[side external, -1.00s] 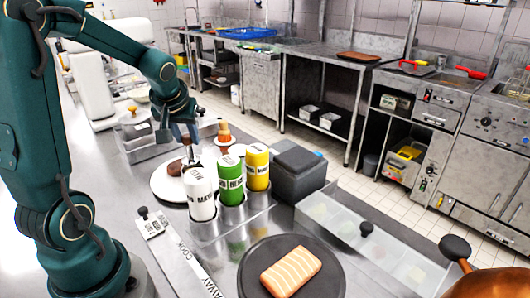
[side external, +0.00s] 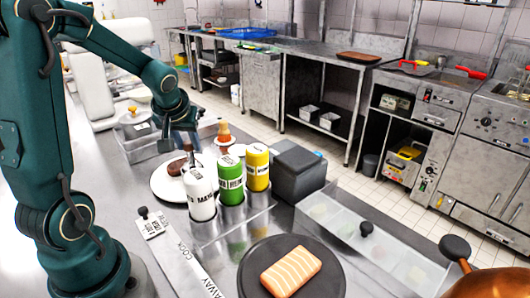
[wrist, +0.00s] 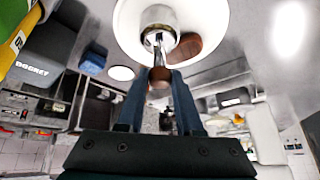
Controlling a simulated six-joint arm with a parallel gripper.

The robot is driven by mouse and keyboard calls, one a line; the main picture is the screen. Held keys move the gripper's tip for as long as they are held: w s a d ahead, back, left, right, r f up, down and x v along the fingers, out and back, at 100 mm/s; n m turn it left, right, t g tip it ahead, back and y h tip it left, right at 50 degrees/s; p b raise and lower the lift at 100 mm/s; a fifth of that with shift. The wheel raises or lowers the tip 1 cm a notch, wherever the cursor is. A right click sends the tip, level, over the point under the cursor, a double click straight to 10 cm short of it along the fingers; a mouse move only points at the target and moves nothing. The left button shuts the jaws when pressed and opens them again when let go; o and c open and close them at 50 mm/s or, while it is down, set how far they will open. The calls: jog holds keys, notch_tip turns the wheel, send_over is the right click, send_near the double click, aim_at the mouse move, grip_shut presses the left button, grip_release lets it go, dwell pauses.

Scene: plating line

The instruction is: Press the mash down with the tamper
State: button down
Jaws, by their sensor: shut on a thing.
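My gripper (wrist: 157,88) is shut on the tamper's brown handle (wrist: 158,78), seen between the two blue fingers in the wrist view. In the side view my gripper (side external: 186,138) is low over the white plate (side external: 161,188). The tamper's metal shaft (wrist: 158,42) runs to a round steel ring or head (wrist: 158,17) over the plate (wrist: 215,22). A brown piece of food (wrist: 186,48) lies on the plate beside it; it also shows in the side view (side external: 176,167). The mash cannot be made out. The white bottle partly hides the plate and the tamper's lower end.
White (side external: 201,195), green (side external: 231,182) and yellow (side external: 257,170) bottles stand in a holder right in front of the plate. A dark grey box (side external: 298,174) is to their right. A dark round board (side external: 330,275) with a salmon-coloured slab is nearer the camera.

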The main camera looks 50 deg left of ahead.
jog(key=shift+f, duration=1)
dwell(0.9)
jog(key=shift+r, duration=0.1)
jog(key=shift+r, duration=3.45)
